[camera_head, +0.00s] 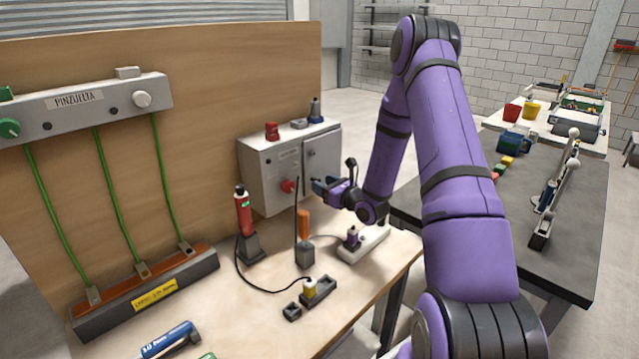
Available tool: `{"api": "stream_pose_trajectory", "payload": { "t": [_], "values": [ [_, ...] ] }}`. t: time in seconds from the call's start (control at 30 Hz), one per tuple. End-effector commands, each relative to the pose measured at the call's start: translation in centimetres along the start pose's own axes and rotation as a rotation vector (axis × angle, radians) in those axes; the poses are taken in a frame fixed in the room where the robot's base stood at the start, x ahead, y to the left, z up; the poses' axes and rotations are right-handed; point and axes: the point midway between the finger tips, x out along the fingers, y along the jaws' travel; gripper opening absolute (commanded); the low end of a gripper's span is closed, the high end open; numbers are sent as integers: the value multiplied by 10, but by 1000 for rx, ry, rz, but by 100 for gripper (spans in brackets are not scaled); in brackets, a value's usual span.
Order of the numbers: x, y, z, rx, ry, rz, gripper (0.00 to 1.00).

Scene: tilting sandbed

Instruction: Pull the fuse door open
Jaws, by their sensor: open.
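A light grey metal box (262,178) stands at the back right of the wooden bench, against the plywood panel. Its right front part is a door panel (322,152) that looks shut, with a small dark latch or handle near its left edge. I take this panel to be the fuse door. A red knob (288,186) sits on the box front, left of the door. My gripper (320,186) is open, at the lower part of the door, with its fingers pointing left. I cannot tell whether it touches the door. The fingertips are small and partly dark.
A red-topped tool (243,212) in a dark stand and an orange-handled screwdriver (303,224) stand in front of the box. Small items sit on the box top. A dark table (560,255) is at right.

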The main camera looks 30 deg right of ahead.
Motion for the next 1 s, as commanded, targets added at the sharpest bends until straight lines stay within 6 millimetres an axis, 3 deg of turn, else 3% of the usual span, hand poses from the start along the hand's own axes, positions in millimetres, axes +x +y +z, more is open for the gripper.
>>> {"api": "stream_pose_trajectory", "payload": {
  "t": [0.2,0.53,0.77,1.0],
  "values": [
    [20,0,0,-1,-1,0,51],
    [22,0,0,-1,-1,0,51],
    [22,0,0,-1,-1,0,1],
    [21,0,0,-1,0,8,0]
  ]
}}
